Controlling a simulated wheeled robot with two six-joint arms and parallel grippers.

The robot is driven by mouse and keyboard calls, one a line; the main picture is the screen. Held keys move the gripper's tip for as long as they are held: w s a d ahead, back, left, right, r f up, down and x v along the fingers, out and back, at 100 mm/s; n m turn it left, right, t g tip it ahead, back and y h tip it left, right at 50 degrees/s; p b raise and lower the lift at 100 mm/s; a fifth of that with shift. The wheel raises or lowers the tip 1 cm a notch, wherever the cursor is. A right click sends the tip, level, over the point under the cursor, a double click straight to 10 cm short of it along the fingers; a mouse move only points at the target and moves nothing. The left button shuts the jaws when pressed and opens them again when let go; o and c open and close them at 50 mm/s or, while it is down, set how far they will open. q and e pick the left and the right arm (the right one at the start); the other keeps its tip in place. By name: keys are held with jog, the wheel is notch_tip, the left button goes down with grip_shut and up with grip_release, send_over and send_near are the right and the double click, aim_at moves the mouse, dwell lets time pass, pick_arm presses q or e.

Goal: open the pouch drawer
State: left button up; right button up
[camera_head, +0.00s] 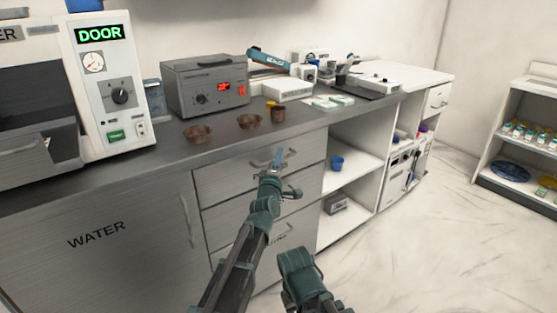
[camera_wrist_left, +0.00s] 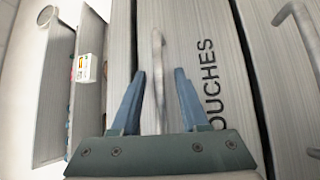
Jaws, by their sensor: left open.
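The pouch drawer (camera_head: 230,181) is the top grey drawer under the counter; its front looks flush with the cabinet, so it appears shut. Its bar handle (camera_head: 262,163) is partly covered by my left gripper (camera_head: 277,160). In the left wrist view the drawer front, lettered "POUCHES" (camera_wrist_left: 210,82), fills the middle. The handle (camera_wrist_left: 157,65) stands between the two blue fingers of my left gripper (camera_wrist_left: 160,88), which is open, with a gap visible on each side. Part of my right arm shows at the bottom of the head view, but its gripper does not.
Lower drawers with their own handles sit below; one handle (camera_wrist_left: 302,30) shows at the wrist view's right. The counter (camera_head: 170,146) above holds brown bowls (camera_head: 198,133) and a grey device (camera_head: 207,85). Open white shelves (camera_head: 345,178) stand to the right. The floor (camera_head: 420,250) beyond is clear.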

pick_arm(q)
grip_shut()
dwell(1.4)
